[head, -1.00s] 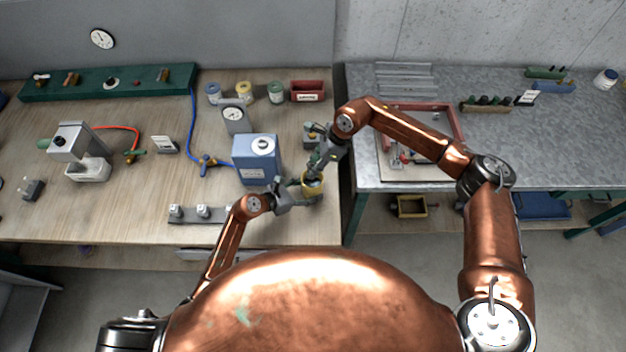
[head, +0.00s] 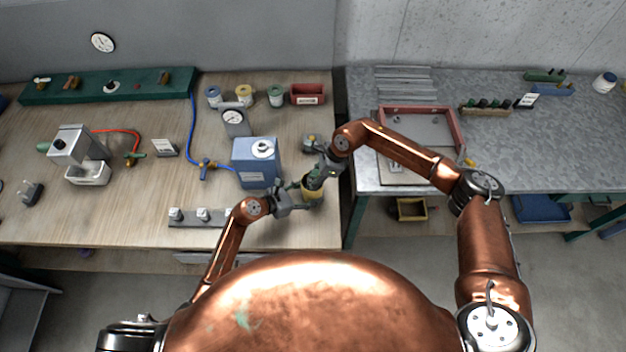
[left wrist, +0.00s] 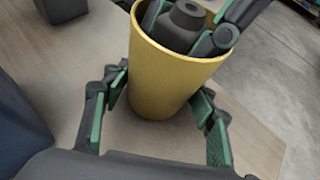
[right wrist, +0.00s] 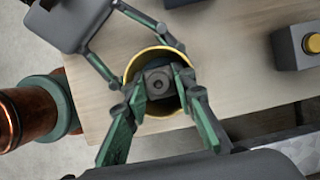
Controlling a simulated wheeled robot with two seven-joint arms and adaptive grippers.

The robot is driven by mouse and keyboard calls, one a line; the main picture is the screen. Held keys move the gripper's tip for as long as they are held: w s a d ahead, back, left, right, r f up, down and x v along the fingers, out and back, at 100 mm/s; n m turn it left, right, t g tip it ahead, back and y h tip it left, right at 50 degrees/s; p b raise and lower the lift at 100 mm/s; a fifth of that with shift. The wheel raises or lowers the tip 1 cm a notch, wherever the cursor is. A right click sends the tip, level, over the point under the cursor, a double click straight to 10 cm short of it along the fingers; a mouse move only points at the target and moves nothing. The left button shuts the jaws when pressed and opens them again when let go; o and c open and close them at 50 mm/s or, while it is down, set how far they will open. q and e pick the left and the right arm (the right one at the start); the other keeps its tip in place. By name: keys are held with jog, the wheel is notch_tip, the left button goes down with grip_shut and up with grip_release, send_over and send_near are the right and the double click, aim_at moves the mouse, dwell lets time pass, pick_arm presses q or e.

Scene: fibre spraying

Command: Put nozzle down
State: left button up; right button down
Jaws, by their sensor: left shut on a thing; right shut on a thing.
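A yellow cup (head: 312,194) is above the front right part of the wooden bench. My left gripper (head: 292,198) is shut around its side; in the left wrist view the fingers clasp the cup (left wrist: 165,80). The dark grey nozzle (right wrist: 158,84) is inside the cup's rim, upright, its top showing; it also shows in the left wrist view (left wrist: 182,22). My right gripper (right wrist: 163,90) is shut on the nozzle from above, fingertips at the cup opening. The nozzle's lower end is hidden in the cup.
A blue box (head: 256,165) with a dial stands left of the cup. A grey box with a yellow button (right wrist: 296,45) is close by. A grey rail with knobs (head: 190,217) lies left. The metal table (head: 560,140) carries a red-edged tray (head: 455,122).

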jog(key=shift+f, duration=0.25)
pick_arm(q)
jog(key=shift+d, duration=0.1)
pick_arm(e)
jog(key=c, duration=1.9)
grip_release()
jog(key=shift+r, duration=0.35)
pick_arm(q)
jog(key=shift+r, duration=0.1)
pick_arm(e)
jog(key=v, duration=1.2)
jog(key=shift+r, duration=0.35)
pick_arm(q)
jog(key=o, duration=0.9)
